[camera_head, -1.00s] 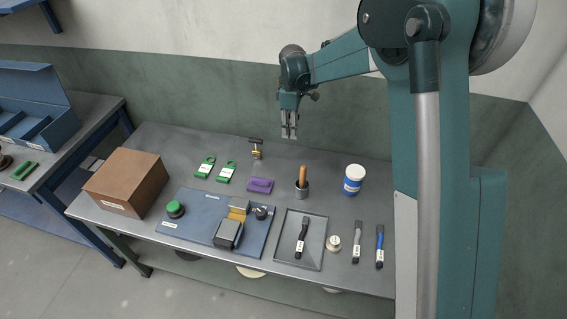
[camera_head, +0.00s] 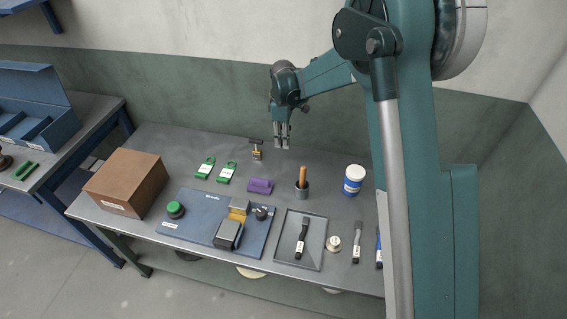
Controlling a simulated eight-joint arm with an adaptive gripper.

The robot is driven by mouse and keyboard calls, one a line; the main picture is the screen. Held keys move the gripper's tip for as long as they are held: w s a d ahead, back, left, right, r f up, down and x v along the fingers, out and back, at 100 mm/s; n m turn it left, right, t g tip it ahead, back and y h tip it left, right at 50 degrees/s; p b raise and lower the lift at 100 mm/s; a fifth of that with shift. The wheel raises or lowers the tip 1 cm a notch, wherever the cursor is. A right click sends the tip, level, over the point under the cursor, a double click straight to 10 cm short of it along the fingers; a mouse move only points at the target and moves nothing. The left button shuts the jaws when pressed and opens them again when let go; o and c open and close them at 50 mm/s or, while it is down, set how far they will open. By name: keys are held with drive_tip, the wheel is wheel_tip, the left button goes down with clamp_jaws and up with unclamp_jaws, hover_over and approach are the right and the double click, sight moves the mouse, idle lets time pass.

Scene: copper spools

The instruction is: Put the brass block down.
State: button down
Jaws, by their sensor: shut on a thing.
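My gripper (camera_head: 282,141) hangs with its fingers pointing down, above the back part of the grey workbench (camera_head: 330,170) and close to the wall. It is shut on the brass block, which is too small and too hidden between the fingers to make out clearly.
A purple block (camera_head: 260,186), a cup with a wooden handle (camera_head: 301,187) and a blue-white jar (camera_head: 353,180) stand on the bench. A blue fixture board (camera_head: 190,222), a grey tray (camera_head: 315,255) and a brown box (camera_head: 125,181) fill the front and left.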

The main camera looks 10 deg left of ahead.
hover_over(283, 163)
drive_tip(key=shift+w+f+b, duration=0.1)
drive_tip(key=shift+f+b, duration=0.35)
drive_tip(key=shift+f, duration=2.65)
drive_tip(key=shift+f+b, duration=0.35)
drive_tip(key=shift+f, duration=1.55)
drive_tip(key=shift+f, duration=0.15)
drive_tip(key=c, duration=2.3)
unclamp_jaws()
drive_tip(key=shift+r, duration=0.2)
wheel_tip(283, 163, up, 12)
drive_tip(key=shift+p, duration=1)
